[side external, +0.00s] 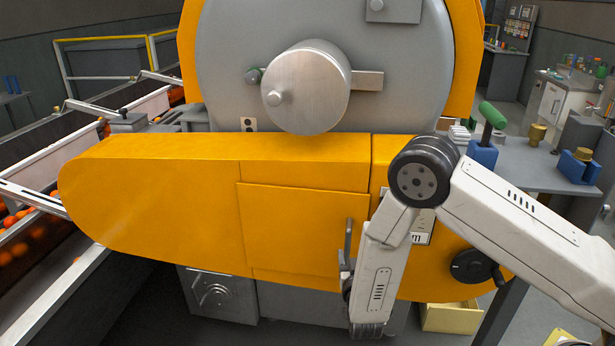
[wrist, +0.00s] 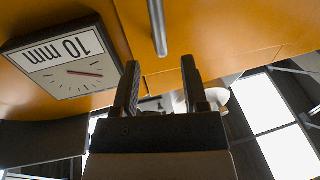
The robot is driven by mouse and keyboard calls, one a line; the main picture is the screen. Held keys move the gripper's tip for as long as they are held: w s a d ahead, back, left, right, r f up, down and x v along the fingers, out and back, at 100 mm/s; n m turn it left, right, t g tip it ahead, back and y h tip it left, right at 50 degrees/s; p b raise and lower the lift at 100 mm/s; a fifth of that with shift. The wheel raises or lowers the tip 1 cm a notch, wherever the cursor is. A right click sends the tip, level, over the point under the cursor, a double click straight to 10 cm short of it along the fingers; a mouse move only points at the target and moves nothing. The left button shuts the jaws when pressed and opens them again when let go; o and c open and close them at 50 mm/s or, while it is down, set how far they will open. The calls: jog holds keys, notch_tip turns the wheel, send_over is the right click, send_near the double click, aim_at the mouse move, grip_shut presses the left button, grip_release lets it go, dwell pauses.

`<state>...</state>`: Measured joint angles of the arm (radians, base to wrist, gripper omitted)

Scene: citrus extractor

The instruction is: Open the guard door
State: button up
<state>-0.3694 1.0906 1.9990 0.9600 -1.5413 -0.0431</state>
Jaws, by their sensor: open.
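The guard door (side external: 290,228) is a flat orange panel in the long orange cover, and it looks closed. Its grey bar handle (side external: 348,242) stands upright near the door's right edge, partly behind my arm. In the wrist view, the orange surface (wrist: 210,35) fills the top, and the handle (wrist: 157,25) comes down from the top edge. My gripper (wrist: 159,68) is open and empty, its two dark fingers apart. The handle's end lies just beyond the fingertips, lined up with the gap between them. In the side view my arm hides most of my gripper.
A square dial marked 10 mm (wrist: 68,62) is close beside one finger. A black hand knob (side external: 475,267) is at the cover's lower right. A large metal drum (side external: 306,88) sits above the cover. A bench with a green-handled tool (side external: 492,115) is at right.

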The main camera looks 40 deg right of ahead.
aim_at(349, 240)
jog(key=shift+x, duration=3.4)
jog(key=shift+s, duration=0.1)
grip_shut()
